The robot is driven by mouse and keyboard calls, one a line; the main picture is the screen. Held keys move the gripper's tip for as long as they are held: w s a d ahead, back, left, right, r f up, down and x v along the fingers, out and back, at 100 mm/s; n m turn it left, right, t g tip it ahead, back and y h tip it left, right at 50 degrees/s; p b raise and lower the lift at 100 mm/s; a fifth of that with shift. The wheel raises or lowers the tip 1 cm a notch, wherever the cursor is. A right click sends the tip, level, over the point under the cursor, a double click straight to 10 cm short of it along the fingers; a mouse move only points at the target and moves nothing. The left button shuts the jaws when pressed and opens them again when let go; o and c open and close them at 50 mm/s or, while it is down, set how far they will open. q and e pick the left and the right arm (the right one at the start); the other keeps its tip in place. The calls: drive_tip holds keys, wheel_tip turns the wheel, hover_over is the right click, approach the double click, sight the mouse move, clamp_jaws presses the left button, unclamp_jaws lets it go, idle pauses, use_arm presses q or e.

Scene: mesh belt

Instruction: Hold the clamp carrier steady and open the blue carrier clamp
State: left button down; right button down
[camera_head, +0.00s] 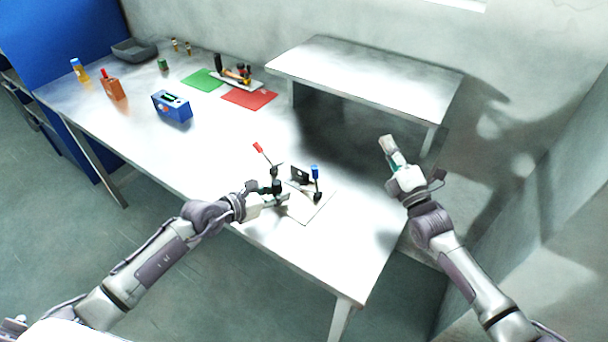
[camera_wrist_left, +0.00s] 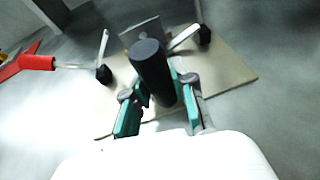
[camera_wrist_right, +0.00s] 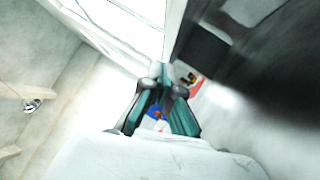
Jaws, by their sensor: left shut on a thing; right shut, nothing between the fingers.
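The clamp carrier (camera_head: 312,210) is a pale plate near the table's front edge, with its plate also in the left wrist view (camera_wrist_left: 232,80). The blue carrier clamp (camera_head: 315,172) has its blue handle pointing up at the plate's right side. A red-handled clamp (camera_head: 258,148) leans up to the left; its red handle shows in the left wrist view (camera_wrist_left: 37,62). My left gripper (camera_head: 277,196) is shut on the black upright post (camera_wrist_left: 152,70) of the carrier. My right gripper (camera_head: 387,143) is shut and empty, raised right of the carrier and apart from it.
A raised white shelf (camera_head: 365,75) stands at the back right. A blue box (camera_head: 172,106), an orange bottle (camera_head: 113,88), a green mat (camera_head: 203,80) and a red mat (camera_head: 249,96) are further back left. The table between them and the carrier is clear.

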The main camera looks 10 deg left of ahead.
drive_tip(key=s+a+r+m+t+h, duration=0.25)
drive_tip(key=s+a+r+m, duration=0.2)
drive_tip(key=a, duration=0.25)
drive_tip(key=s+a+r+m+t+h, duration=0.25)
drive_tip(key=s+a+r+m, duration=0.2)
drive_tip(key=a, duration=0.35)
drive_tip(key=s+a+f+n+g+h, duration=0.1)
drive_tip(key=s+f+g+h, duration=0.1)
drive_tip(key=f, duration=0.5)
drive_tip(key=s+a+f+n+g+h, duration=0.1)
drive_tip(key=s+f+n+g+h, duration=0.1)
drive_tip(key=s+f, duration=0.5)
drive_tip(key=shift+a+f+g+h, duration=0.2)
drive_tip(key=shift+g+h, duration=0.5)
drive_tip(key=shift+g, duration=0.3)
drive_tip(key=w, duration=0.6)
drive_tip(key=w+a, duration=0.1)
drive_tip(key=w, duration=0.3)
drive_tip(key=shift+f, duration=0.4)
